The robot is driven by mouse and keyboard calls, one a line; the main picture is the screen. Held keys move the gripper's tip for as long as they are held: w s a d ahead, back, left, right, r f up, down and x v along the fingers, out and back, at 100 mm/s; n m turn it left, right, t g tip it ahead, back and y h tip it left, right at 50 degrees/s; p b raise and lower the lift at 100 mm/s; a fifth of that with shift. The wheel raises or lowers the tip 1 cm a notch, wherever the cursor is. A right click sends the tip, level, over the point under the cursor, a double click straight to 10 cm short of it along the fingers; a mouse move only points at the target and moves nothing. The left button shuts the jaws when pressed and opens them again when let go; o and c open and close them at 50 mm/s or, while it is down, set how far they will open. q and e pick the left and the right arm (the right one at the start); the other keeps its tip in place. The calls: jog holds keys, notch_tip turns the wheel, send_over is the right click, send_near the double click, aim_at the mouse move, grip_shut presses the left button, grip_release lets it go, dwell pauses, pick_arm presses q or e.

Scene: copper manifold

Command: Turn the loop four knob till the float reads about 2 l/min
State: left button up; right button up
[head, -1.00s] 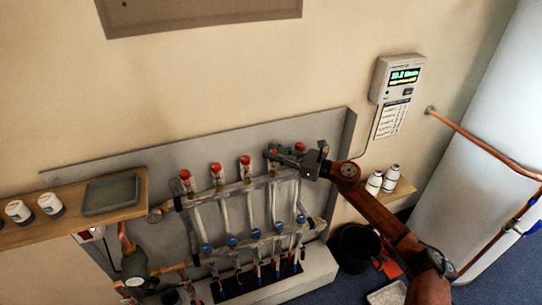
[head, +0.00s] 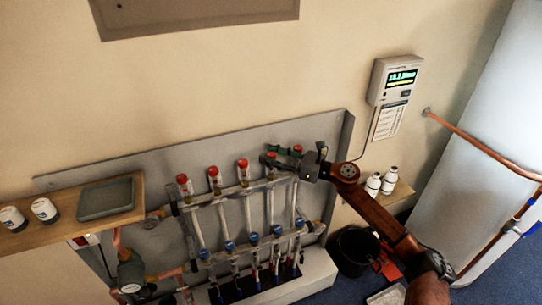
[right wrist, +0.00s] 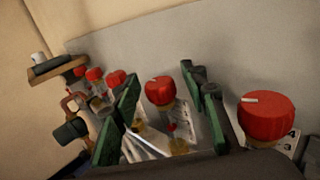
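A row of red-capped knobs runs along the upper bar of the copper manifold (head: 222,192). The fourth red knob from the left (head: 271,156) shows between the green fingers of my right gripper (head: 280,157). In the right wrist view, this knob (right wrist: 160,90) with its clear float tube stands between the two spread fingers (right wrist: 163,112), with gaps on both sides. The right gripper is open. The fifth knob (right wrist: 267,115) is just right of the fingers. A white mark shows on its cap. My left gripper is not in view.
A wall meter (head: 396,80) has a lit display, apparently about 10.2. A wooden shelf (head: 60,228) with a grey tray (head: 106,198) and white jars is at left. Two white bottles stand on a small shelf (head: 402,190) at right. A black bucket (head: 356,250) is on the floor.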

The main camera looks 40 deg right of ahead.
jog(key=shift+s+d, duration=0.15)
jog(key=shift+s, duration=0.1)
jog(key=v, duration=1.1)
jog(key=shift+s, duration=0.25)
jog(key=shift+d, duration=0.15)
